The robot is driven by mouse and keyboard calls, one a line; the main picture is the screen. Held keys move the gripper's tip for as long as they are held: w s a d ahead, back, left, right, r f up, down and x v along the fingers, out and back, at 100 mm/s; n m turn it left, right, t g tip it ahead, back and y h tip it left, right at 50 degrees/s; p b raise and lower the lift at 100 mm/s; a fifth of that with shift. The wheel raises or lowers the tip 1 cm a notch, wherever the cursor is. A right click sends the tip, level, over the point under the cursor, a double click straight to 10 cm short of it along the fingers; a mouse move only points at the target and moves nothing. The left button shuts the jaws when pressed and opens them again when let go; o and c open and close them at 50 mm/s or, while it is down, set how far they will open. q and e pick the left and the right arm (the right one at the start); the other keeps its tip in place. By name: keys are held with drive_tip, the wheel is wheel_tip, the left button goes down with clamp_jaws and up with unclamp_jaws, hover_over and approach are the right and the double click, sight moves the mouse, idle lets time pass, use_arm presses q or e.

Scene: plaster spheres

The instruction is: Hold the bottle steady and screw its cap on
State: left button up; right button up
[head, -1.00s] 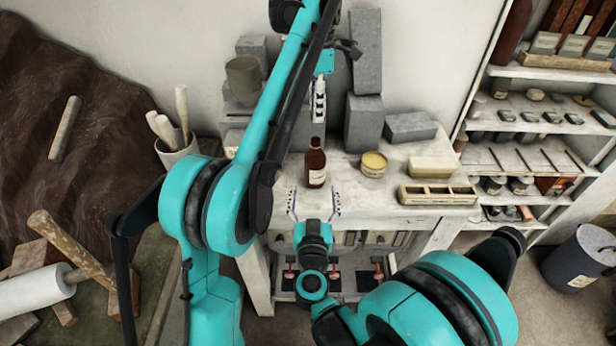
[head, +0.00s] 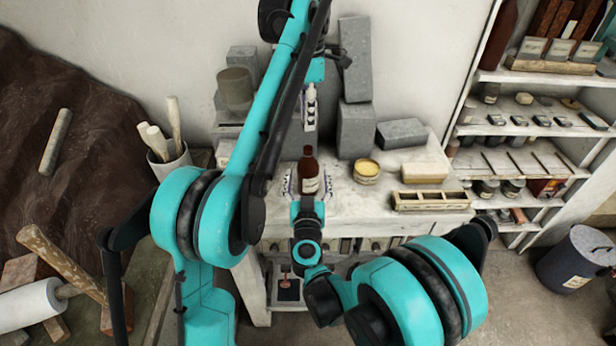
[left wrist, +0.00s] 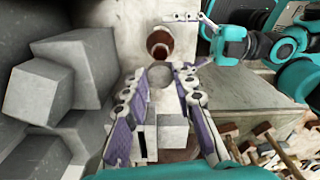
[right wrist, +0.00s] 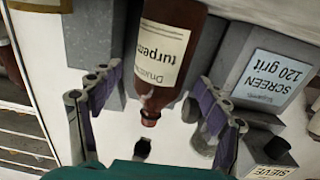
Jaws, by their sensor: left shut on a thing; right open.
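The brown glass bottle (head: 308,172) with a pale label stands upright on the white bench. Its open mouth shows in the left wrist view (left wrist: 159,47). My left gripper (head: 310,122) is above the bottle, apart from it. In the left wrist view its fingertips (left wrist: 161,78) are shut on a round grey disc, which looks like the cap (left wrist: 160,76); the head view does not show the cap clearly. My right gripper (head: 308,185) is open at the bottle, with a finger on each side. In the right wrist view the bottle (right wrist: 168,60) appears upside down between the fingers, with gaps beside it.
A yellow-topped tin (head: 366,172), a pale block (head: 425,173) and a compartmented wooden tray (head: 432,201) stand on the bench to the right of the bottle. Grey blocks (head: 356,130) are stacked behind. A pot of tools (head: 170,165) is at the left.

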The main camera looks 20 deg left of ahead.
drive_tip(key=shift+x, duration=1.5)
clamp_jaws()
use_arm(q)
hover_over(308, 148)
drive_tip(key=shift+f, duration=2.5)
drive_tip(key=shift+f, duration=0.9)
drive_tip(key=shift+f, duration=0.55)
